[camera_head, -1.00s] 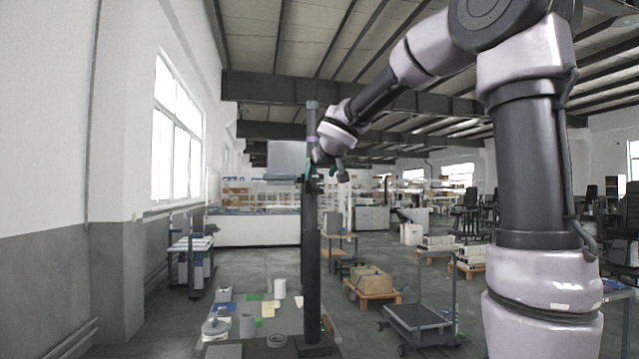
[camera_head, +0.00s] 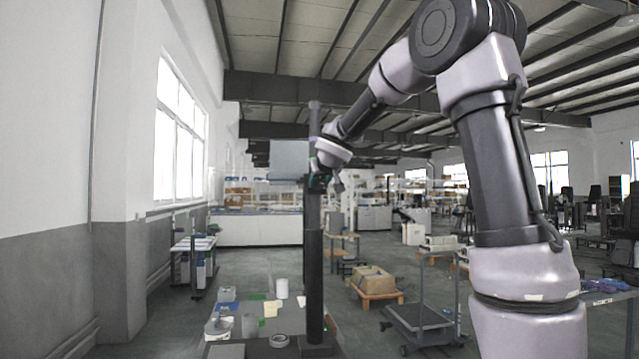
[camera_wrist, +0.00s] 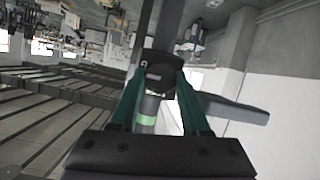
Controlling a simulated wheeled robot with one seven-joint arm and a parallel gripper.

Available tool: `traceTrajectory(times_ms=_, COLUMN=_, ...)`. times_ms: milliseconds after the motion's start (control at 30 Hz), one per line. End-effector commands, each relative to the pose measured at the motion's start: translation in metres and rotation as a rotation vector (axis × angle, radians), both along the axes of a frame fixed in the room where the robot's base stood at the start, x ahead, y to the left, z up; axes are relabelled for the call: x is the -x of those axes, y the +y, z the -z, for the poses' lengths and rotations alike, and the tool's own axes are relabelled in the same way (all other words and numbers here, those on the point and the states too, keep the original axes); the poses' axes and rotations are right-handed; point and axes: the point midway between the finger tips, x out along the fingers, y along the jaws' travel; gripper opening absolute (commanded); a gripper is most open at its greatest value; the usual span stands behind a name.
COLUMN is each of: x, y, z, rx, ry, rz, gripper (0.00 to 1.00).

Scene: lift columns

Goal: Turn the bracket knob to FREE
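The dark upright column (camera_head: 314,240) stands left of the middle in the head view. A grey flat panel (camera_head: 289,160) is beside its upper part. My gripper (camera_head: 316,183) is at the column's upper part, at the small dark bracket there. In the wrist view, the two green fingers of my gripper (camera_wrist: 160,76) stand apart, one on each side of the dark bracket block (camera_wrist: 166,62). A grey cylinder with a pale green band (camera_wrist: 148,108) shows between the fingers. The knob's marking is too small to read, and I cannot tell whether the fingertips press on the knob.
A low table (camera_head: 258,335) with cups, a ring and coloured cards is at the column's foot. A cart (camera_head: 418,318) and a box on a wooden pallet (camera_head: 374,282) stand to the right. The wall and windows are on the left. Open floor lies between.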

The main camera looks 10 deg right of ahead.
Motion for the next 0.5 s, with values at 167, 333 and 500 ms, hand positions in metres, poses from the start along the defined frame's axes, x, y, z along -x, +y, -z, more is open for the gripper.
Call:
traceTrajectory(times_ms=167, x=0.0001, y=0.0004, z=0.0, rx=0.012, ry=0.0, rz=0.0, gripper=0.0)
traceTrajectory(times_ms=333, x=0.0002, y=0.0011, z=-0.0001, rx=0.064, ry=0.0, rz=-0.001, gripper=0.0)
traceTrajectory(times_ms=500, x=0.0002, y=0.0024, z=-0.0002, rx=0.169, ry=0.0, rz=-0.001, gripper=0.0)
